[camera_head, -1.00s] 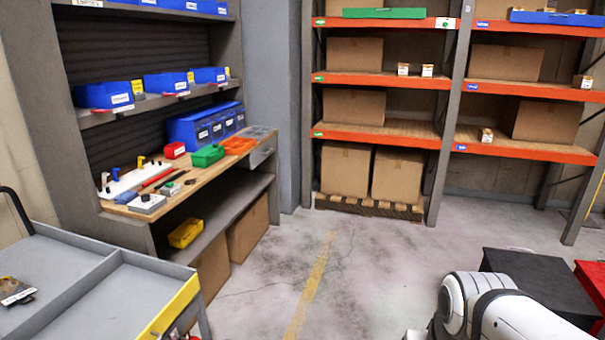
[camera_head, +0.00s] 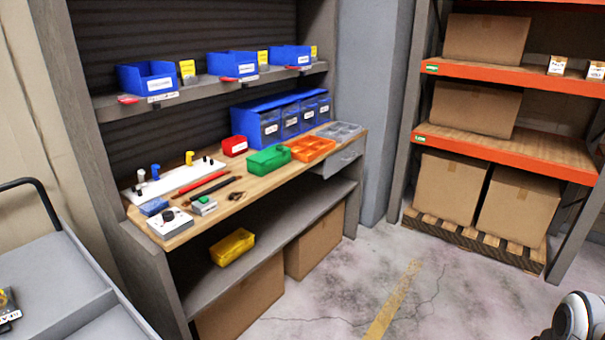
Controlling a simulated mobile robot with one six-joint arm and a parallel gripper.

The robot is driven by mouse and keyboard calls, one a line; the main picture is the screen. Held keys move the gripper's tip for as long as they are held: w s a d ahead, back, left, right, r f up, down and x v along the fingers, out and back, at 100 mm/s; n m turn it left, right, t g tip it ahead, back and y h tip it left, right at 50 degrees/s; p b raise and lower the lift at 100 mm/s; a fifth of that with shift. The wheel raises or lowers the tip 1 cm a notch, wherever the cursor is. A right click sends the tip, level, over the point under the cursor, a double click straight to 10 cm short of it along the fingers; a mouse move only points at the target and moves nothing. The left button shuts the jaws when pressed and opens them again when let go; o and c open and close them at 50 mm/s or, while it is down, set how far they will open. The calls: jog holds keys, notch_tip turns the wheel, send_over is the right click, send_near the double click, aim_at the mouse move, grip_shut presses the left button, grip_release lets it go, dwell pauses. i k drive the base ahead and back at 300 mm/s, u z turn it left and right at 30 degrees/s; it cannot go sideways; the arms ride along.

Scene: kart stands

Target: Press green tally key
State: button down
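A small grey block with a green top (camera_head: 204,205) sits near the front edge of the wooden workbench (camera_head: 275,182); it may be the tally key, but it is too small to tell for sure. A white box with a black knob (camera_head: 170,224) stands just left of it. My gripper is not in view. Only a rounded white piece of my arm shows at the bottom right corner, far from the bench.
A blue block (camera_head: 154,206), a white strip with coloured knobs (camera_head: 175,180), and red and black rods lie nearby. A green bin (camera_head: 268,160) is farther right. A grey cart (camera_head: 50,290) stands at lower left. Floor before the bench is clear.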

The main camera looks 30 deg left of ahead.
aim_at(203, 199)
jog(key=u, duration=0.35)
jog(key=i, duration=1.6)
jog(key=u, duration=1.55)
jog(key=i, duration=1.35)
jog(key=u, duration=0.8)
